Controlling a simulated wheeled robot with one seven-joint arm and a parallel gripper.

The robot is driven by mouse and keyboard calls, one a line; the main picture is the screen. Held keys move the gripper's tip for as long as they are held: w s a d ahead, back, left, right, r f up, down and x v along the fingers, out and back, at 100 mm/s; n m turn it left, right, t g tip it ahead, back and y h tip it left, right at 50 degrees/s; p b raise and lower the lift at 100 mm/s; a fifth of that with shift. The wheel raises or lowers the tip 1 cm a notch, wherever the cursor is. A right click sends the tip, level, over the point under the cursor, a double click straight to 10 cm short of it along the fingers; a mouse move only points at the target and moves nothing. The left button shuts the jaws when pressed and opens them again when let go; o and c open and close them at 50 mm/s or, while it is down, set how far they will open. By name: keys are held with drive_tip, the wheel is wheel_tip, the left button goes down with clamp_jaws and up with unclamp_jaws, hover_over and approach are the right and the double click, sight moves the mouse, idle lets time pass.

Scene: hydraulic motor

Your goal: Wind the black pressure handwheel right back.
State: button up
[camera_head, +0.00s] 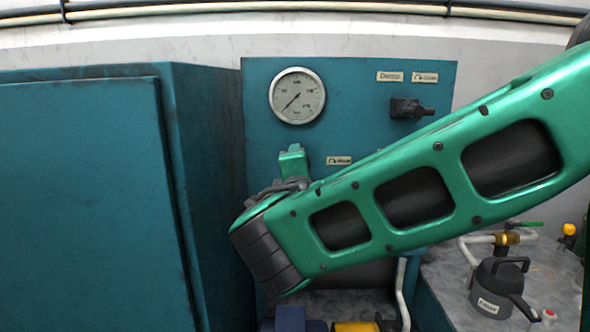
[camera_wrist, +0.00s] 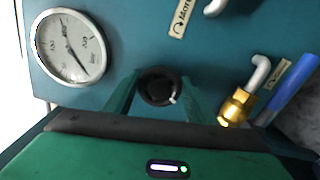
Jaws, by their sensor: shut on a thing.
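The black handwheel (camera_wrist: 158,86) shows in the wrist view as a round black knob with a small white mark at its lower right edge. My gripper (camera_wrist: 158,92) has its two green fingers on either side of the handwheel and is shut on it. In the head view the handwheel is hidden behind my arm and gripper. The pressure gauge (camera_head: 297,95) is on the teal panel (camera_head: 350,90), its needle pointing to the lower left of the dial. The gauge also shows in the wrist view (camera_wrist: 70,47).
A black switch (camera_head: 410,108) juts from the panel's upper right. A large teal cabinet (camera_head: 80,200) stands close on the left. A brass fitting (camera_wrist: 236,106) and a blue bar (camera_wrist: 290,90) are right of the handwheel. A dark can (camera_head: 497,287) stands on the bench at lower right.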

drive_tip(key=n, duration=0.4)
drive_tip(key=shift+a+f+n, duration=0.15)
drive_tip(key=shift+f+n, duration=0.15)
drive_tip(key=shift+n, duration=0.1)
idle(0.4)
drive_tip(key=o, duration=1)
drive_tip(key=shift+o, duration=0.2)
drive_tip(key=shift+r, duration=0.15)
drive_tip(key=shift+s, duration=0.15)
drive_tip(key=s, duration=1)
drive_tip(key=shift+s, duration=0.2)
drive_tip(key=shift+a, duration=0.1)
